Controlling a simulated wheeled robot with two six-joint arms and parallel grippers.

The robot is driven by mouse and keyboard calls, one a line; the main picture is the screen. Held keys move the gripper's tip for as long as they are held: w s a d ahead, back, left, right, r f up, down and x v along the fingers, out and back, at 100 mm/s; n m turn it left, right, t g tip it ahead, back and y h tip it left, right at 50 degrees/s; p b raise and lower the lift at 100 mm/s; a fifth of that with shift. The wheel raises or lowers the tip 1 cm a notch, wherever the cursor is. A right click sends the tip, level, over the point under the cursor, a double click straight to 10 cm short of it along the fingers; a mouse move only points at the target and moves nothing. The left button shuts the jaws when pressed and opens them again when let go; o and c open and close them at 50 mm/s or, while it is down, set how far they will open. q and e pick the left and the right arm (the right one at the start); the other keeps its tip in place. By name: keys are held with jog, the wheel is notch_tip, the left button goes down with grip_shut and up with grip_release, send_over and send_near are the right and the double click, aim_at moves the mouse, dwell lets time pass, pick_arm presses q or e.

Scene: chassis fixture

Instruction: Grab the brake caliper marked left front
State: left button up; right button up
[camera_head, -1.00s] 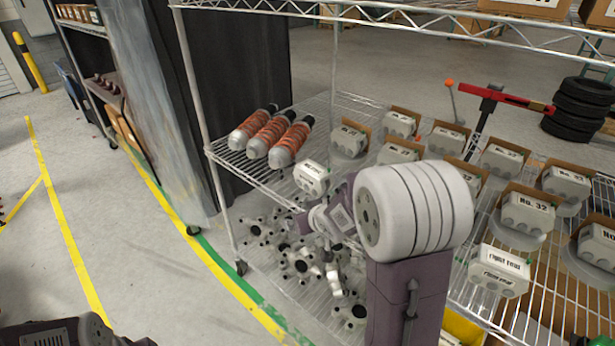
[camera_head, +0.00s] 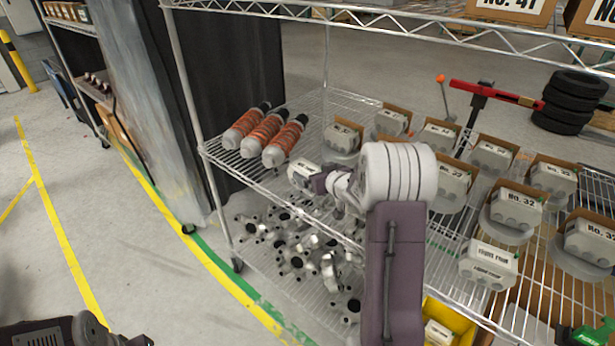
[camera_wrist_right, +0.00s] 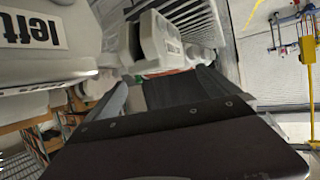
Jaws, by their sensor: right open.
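A pale grey caliper (camera_head: 303,174) sits at the front edge of the middle wire shelf, near the shelf's left end. Its label is too small to read in the head view. My right gripper (camera_head: 320,181) is open at its right side; contact cannot be told. In the right wrist view, a large pale caliper (camera_wrist_right: 40,72) with a label reading "left" is close at the left edge; the rest of its label is cut off. Another pale part (camera_wrist_right: 150,42) with a label lies beyond the open right gripper (camera_wrist_right: 165,88). Nothing shows held between the fingers. My left gripper is out of view.
Orange-coiled shocks (camera_head: 266,133) lie left on the same shelf. Numbered calipers (camera_head: 516,208) stand behind and to the right, and two labelled calipers (camera_head: 489,266) sit at front right. A lower shelf holds hub-like parts (camera_head: 290,240).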

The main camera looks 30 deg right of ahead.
aim_at(309, 167)
jog(key=x, duration=0.4)
jog(key=shift+w+d+f, duration=0.1)
jog(key=shift+w+d, duration=0.05)
jog(key=shift+w, duration=0.05)
jog(key=shift+s, duration=0.15)
jog(key=c, duration=0.7)
jog(key=shift+s, duration=0.1)
grip_shut()
